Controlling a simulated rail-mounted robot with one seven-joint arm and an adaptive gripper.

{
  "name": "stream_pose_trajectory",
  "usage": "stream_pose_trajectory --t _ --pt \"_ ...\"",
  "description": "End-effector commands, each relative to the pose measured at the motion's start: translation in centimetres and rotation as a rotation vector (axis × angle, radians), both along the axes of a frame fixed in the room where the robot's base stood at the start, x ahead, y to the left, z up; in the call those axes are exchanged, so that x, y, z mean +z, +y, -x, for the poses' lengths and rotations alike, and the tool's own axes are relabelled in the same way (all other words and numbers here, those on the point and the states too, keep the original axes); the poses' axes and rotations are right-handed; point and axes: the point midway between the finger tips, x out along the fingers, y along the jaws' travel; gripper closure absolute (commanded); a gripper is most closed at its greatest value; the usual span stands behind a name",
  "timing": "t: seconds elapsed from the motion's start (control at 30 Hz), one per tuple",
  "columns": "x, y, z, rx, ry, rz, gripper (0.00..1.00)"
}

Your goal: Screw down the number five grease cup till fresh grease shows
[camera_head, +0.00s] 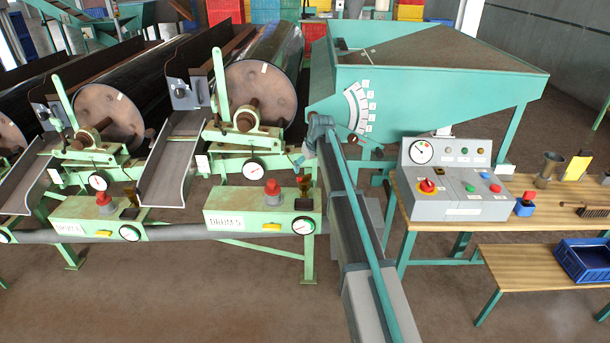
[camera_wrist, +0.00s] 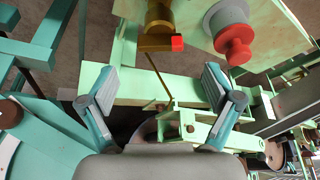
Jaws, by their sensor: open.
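The box labelled as drum five (camera_head: 262,223) is pale green and carries a red knob (camera_head: 272,188) and a dark brassy cup (camera_head: 303,190), which looks like the grease cup. In the wrist view the brass cup (camera_wrist: 157,22) is at the top, cut by the frame edge, with a small red block (camera_wrist: 177,42) at its side. The red knob (camera_wrist: 234,42) is to its right there. My gripper (camera_head: 298,161) is above and behind the cup. In the wrist view my gripper (camera_wrist: 157,78) has its fingers spread, nothing between them, apart from the cup. No grease is discernible.
A thin brown rod (camera_wrist: 155,75) runs from near the cup towards the bearing. The lever and bearing frame (camera_head: 243,135) stand close left of my gripper.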

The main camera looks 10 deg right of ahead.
Motion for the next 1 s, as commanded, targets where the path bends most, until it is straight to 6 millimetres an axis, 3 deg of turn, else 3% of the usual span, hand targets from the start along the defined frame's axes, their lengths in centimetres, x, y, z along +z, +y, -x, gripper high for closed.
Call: stream_pose_trajectory --t 0.2,0.4,0.8,1.0 --pt "-3.3 0.5 -1.4 0.0 0.002 0.001 0.1" --pt "-5.4 0.7 -2.2 0.0 0.001 0.0 0.1" --pt "-6.1 0.8 -2.4 -0.001 0.0 0.001 0.1" --pt "-6.1 0.8 -2.4 -0.001 0.0 0.0 0.42"
